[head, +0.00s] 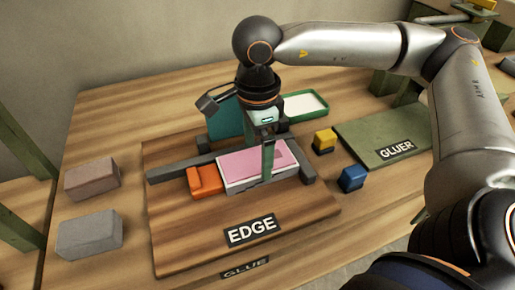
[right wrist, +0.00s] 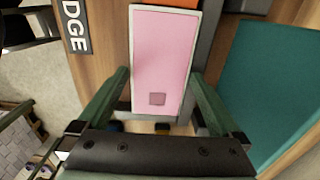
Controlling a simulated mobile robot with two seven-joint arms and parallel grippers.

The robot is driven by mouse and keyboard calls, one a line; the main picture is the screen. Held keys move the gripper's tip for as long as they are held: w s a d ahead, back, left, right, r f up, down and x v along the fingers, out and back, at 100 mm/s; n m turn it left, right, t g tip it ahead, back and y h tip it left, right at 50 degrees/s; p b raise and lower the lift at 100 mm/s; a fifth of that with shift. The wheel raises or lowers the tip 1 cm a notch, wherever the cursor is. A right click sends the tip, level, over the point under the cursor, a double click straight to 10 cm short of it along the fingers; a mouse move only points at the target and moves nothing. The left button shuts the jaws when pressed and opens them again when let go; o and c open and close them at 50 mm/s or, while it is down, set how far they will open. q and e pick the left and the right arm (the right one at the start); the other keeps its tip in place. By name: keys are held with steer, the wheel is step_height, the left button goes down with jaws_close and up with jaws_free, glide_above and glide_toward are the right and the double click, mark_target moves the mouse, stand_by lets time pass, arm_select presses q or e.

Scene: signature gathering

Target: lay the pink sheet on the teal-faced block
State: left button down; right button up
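The pink sheet (head: 243,164) lies flat on a white-edged stack in a jig on the EDGE board. It also shows in the right wrist view (right wrist: 165,50), with a small darker pink square near its lower end. A teal-faced piece (head: 224,119) is behind the jig, partly hidden by my arm; its broad teal face fills the right of the right wrist view (right wrist: 280,85). My right gripper (head: 264,158) is low over the sheet, its green fingers apart on either side of the sheet. I cannot tell whether they touch its edges. My left gripper is out of view.
An orange block (head: 205,181) sits beside the stack, with dark bars (head: 172,172) around. Yellow (head: 324,140) and blue (head: 352,178) blocks stand right, near the green GLUER mat (head: 372,137). Two grey-brown blocks (head: 90,180) are at left.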

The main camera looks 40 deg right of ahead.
mark_target(257, 160)
step_height(257, 160, up, 12)
steer(key=p, duration=0.1)
steer(key=shift+r, duration=0.2)
stand_by(0.3)
stand_by(0.5)
